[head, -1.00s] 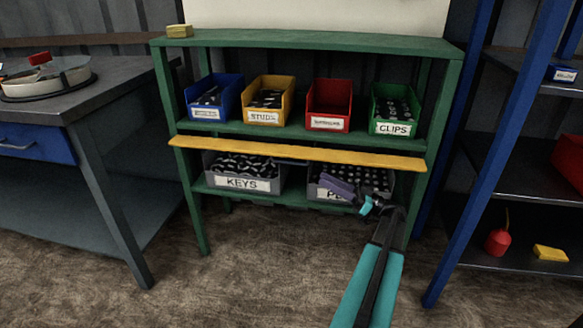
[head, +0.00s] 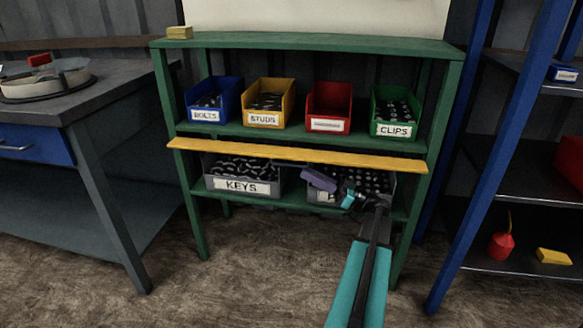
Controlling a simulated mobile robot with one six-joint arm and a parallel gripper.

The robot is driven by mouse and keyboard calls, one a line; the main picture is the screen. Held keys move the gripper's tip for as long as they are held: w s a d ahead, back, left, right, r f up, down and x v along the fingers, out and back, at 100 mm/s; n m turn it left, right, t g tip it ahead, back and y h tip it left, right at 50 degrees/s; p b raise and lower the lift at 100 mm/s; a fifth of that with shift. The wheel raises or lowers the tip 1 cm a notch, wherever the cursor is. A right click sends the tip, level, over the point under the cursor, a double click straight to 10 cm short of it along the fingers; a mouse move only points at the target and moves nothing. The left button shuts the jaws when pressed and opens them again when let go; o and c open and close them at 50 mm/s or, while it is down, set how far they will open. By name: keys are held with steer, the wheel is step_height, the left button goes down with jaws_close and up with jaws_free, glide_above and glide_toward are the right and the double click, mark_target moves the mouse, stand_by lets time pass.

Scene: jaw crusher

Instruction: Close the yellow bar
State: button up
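The yellow bar (head: 290,154) runs lengthwise across the front of the green shelf unit (head: 300,41), between its upper and lower shelves. It slopes slightly down to the right in the picture. A small gap shows between the fingers and the bar. The fingers overlap in this view, so their opening is unclear. Nothing is visibly held. My gripper and arm hide part of that bin and its label.
A grey bin labelled KEYS (head: 242,186) stands on the lower shelf. Blue (head: 213,98), yellow (head: 268,101), red (head: 328,106) and green (head: 396,110) bins stand above the bar. A workbench (head: 95,108) is at left, a blue rack (head: 497,150) at right. The floor in front is clear.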

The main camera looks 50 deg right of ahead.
mark_target(291, 164)
steer(key=b+x, duration=0.1)
steer(key=x, duration=0.6)
steer(key=shift+w+a+b, duration=0.1)
steer(key=shift+w+b, duration=0.05)
steer(key=shift+b, duration=0.25)
jaws_close()
steer(key=shift+r, duration=0.15)
